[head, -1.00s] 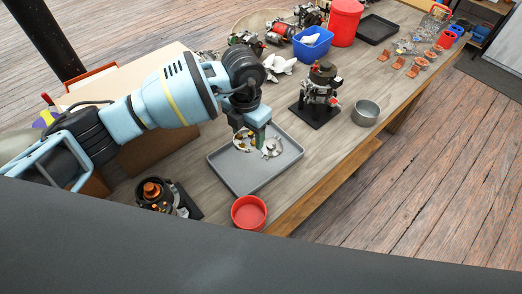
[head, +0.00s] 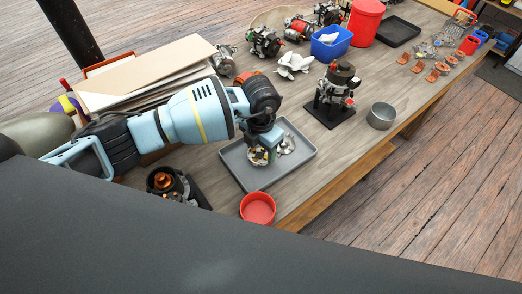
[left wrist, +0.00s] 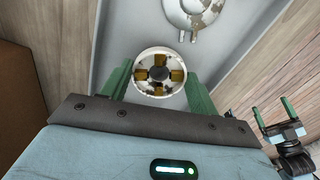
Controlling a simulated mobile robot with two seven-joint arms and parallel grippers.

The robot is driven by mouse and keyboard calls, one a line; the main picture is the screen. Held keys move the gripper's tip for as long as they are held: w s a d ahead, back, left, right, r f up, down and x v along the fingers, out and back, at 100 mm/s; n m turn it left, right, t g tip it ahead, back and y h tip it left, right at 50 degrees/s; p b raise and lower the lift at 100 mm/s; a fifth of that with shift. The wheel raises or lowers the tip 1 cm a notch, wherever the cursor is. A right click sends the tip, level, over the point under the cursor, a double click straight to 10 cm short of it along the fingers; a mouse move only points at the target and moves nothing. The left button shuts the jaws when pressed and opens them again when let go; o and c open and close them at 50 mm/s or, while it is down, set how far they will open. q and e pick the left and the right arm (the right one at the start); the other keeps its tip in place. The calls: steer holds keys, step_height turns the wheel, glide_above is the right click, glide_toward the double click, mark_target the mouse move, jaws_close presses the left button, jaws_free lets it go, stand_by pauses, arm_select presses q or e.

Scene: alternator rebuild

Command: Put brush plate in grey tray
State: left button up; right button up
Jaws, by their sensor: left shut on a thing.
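The brush plate (left wrist: 160,73) is a round, pale ring with brass-coloured blocks inside. In the left wrist view it sits between the green fingers of my left gripper (left wrist: 158,84), which is shut on it. In the head view the left gripper (head: 263,150) holds the brush plate (head: 257,157) low over the grey tray (head: 240,176), inside its rim. I cannot tell whether the plate touches the tray floor. My right gripper (left wrist: 276,112) shows at the right of the left wrist view, its green fingers apart and empty.
A grey metal part (head: 287,143) lies in the tray beside the brush plate. A red bowl (head: 257,208) stands just in front of the tray.

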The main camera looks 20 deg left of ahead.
arm_select(q)
steer(key=shift+f, duration=0.85)
steer(key=shift+f, duration=0.15)
steer(key=o, duration=1)
step_height(320, 180, up, 12)
steer(key=shift+p, duration=0.35)
